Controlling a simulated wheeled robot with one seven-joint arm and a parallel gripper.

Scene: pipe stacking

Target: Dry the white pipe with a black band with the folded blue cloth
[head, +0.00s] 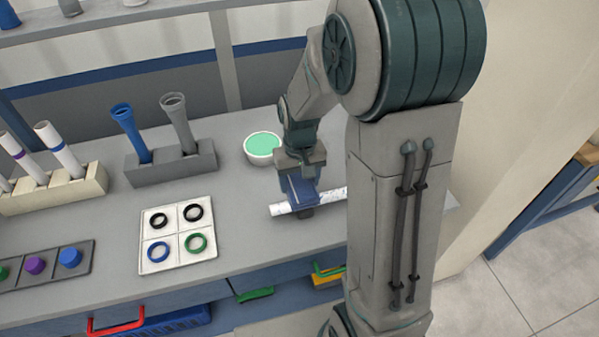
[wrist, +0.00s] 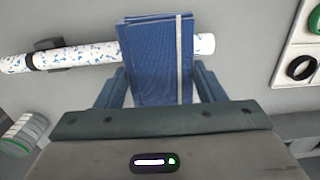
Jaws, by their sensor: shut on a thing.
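My gripper (head: 302,185) is shut on the folded blue cloth (wrist: 160,60). The cloth is a flat folded pad with a pale stripe along one side. The white pipe with a black band (head: 332,195) lies roughly level near the front of the bench. In the wrist view the pipe (wrist: 95,54) has blue speckles and a black band-like piece (wrist: 48,53) around it. My arm hides the pipe's right end in the head view.
A white tray with rings (head: 178,235) lies left of the pipe. A bowl with green contents (head: 263,148) stands behind it. A grey rack (head: 172,168) holds a blue and a grey pipe. A pale rack (head: 55,192) holds white pipes. A striped round container (wrist: 25,133) is near the wrist.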

